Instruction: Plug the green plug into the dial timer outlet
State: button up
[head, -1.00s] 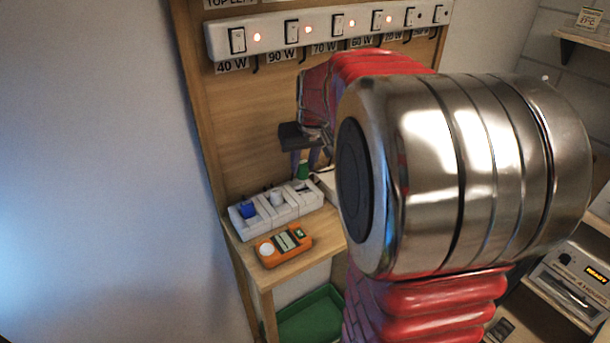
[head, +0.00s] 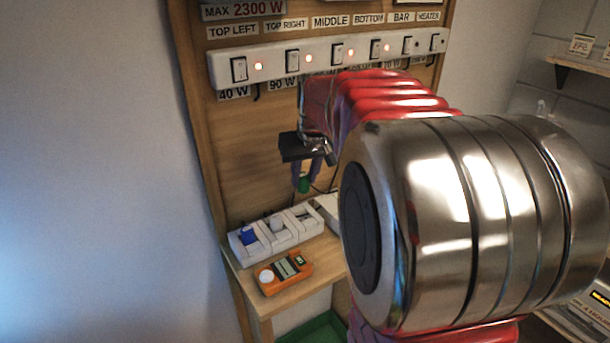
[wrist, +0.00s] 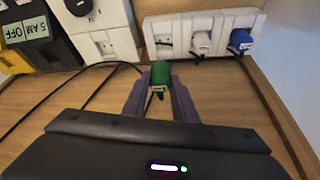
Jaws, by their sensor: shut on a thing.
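My gripper (head: 305,181) is shut on the green plug (head: 304,184) and holds it in the air above the white power strip (head: 262,250). In the wrist view the green plug (wrist: 160,74) sits between the two purple fingertips (wrist: 160,100), with a dark cord by it. A white box with a socket face and a dark round part (wrist: 104,38) stands beside the strip at the upper left; it may be the dial timer, cut off by the frame edge. In the head view a white box (head: 328,207) right of the strip is largely hidden by my arm.
The strip bears a blue plug (wrist: 241,40) and a white plug (wrist: 201,42); its third place looks free. A black timer reading 5 AM OFF (wrist: 28,30) stands farther left. An orange meter (head: 286,273) lies in front of the strip. A switch bar (head: 325,50) is above.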

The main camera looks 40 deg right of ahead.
jog(key=d+f, duration=0.3)
jog(key=d, duration=1.1)
jog(key=shift+s, duration=0.35)
jog(key=shift+a, duration=0.1)
jog(key=shift+f, duration=0.25)
jog(key=shift+f, duration=3.05)
